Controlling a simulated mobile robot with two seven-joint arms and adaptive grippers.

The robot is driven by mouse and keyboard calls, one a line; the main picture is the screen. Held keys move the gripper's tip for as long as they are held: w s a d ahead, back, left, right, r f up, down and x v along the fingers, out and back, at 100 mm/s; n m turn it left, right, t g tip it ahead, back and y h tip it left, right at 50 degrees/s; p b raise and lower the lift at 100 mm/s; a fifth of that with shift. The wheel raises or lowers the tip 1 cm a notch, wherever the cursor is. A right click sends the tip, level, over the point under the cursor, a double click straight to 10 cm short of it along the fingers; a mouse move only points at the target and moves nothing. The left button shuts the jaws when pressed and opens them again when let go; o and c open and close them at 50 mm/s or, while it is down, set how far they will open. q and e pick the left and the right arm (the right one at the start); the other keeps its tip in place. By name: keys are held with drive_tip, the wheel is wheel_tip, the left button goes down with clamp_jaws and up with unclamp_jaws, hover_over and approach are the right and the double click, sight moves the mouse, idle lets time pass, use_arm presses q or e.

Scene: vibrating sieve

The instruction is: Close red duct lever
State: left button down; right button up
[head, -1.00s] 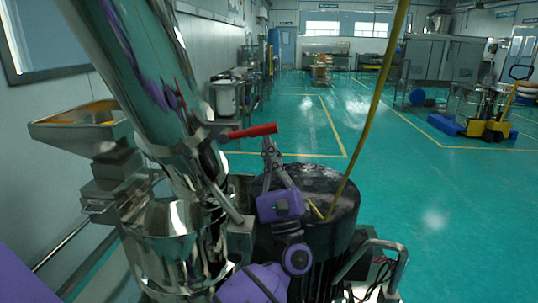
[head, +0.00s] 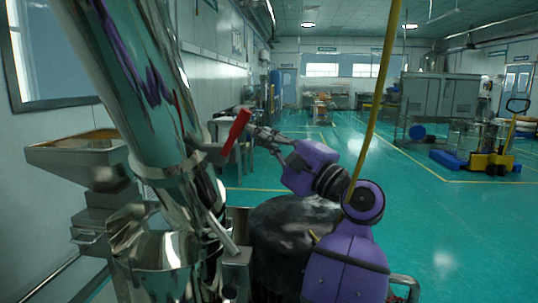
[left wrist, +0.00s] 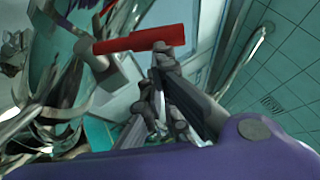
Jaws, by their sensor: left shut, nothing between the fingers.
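The red duct lever (head: 236,131) sticks out from the side of the shiny metal duct (head: 150,95). In the head view it slants steeply, with its free end up and to the right. In the left wrist view the red lever (left wrist: 140,38) crosses above the fingertips. My left gripper (head: 254,132) is shut and empty, just right of the lever. In the left wrist view its fingers (left wrist: 160,58) reach the lever's lower edge; I cannot tell if they touch it. My right gripper is not in view.
A dark round drum-like machine (head: 290,225) stands below my left arm. A yellow cable (head: 378,95) hangs at the front. A metal hopper (head: 78,150) is at the left. The green floor beyond is open, with a yellow pallet truck (head: 495,160) at the right.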

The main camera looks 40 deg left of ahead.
sight(247, 119)
use_arm(q)
drive_tip(key=shift+s+a+r+n+g+h, duration=0.3)
drive_tip(key=shift+a+r+n+h, duration=0.15)
drive_tip(key=shift+r+n+h, duration=0.25)
drive_tip(key=shift+s+a+r+n+g+h, duration=0.15)
drive_tip(key=shift+s+a+r+n+h, duration=0.15)
drive_tip(key=shift+a+r+n+h, duration=0.35)
drive_tip(key=shift+s+a+r+n+g+h, duration=0.3)
drive_tip(key=shift+r+n+h, duration=0.15)
drive_tip(key=shift+h, duration=0.4)
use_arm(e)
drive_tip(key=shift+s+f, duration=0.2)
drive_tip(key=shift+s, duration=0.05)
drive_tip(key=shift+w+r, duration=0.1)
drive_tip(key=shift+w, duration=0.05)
